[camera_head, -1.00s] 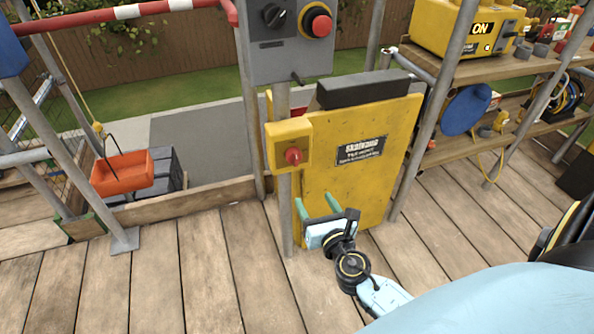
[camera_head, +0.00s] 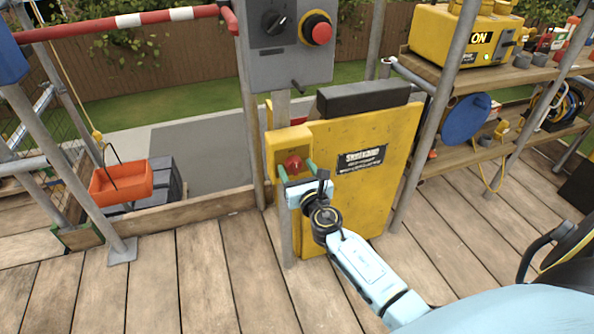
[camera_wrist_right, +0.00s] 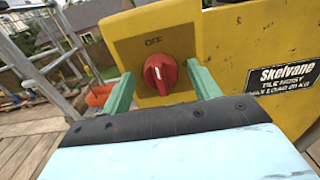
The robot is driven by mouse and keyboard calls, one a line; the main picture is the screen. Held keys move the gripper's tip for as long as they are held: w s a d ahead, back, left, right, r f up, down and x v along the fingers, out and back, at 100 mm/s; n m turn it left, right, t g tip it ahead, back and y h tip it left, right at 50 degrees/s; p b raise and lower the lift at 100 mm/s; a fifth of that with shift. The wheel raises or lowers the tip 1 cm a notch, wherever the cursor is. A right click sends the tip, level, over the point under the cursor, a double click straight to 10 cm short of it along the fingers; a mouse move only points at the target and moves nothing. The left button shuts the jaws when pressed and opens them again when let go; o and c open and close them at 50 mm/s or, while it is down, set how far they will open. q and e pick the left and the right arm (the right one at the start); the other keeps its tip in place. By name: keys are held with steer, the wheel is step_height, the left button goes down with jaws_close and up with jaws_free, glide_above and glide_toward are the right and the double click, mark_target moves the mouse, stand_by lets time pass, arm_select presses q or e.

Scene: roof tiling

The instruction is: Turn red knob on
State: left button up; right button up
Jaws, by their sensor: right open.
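The red knob (camera_head: 293,163) sits on the front of a small yellow switch box (camera_head: 289,141) fixed beside the yellow hoist panel (camera_head: 377,195). In the right wrist view the knob (camera_wrist_right: 160,74) has a pale line that runs close to upright, under dark lettering that seems to read OFF. My right gripper (camera_head: 297,171) is open, its two green fingers on either side of the knob and a little below its middle. The right wrist view shows the fingertips (camera_wrist_right: 163,84) left and right of the knob, apart from it. My left gripper is not in view.
A grey control box (camera_head: 283,60) with a black dial and a red button hangs above. A grey pole stands behind the switch box. An orange tray (camera_head: 121,182) is at the left; shelves (camera_head: 500,75) with equipment are at the right. Open plank floor lies in front.

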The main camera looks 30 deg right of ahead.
steer(key=shift+w, duration=0.25)
steer(key=c, duration=0.9)
steer(key=shift+c, duration=0.2)
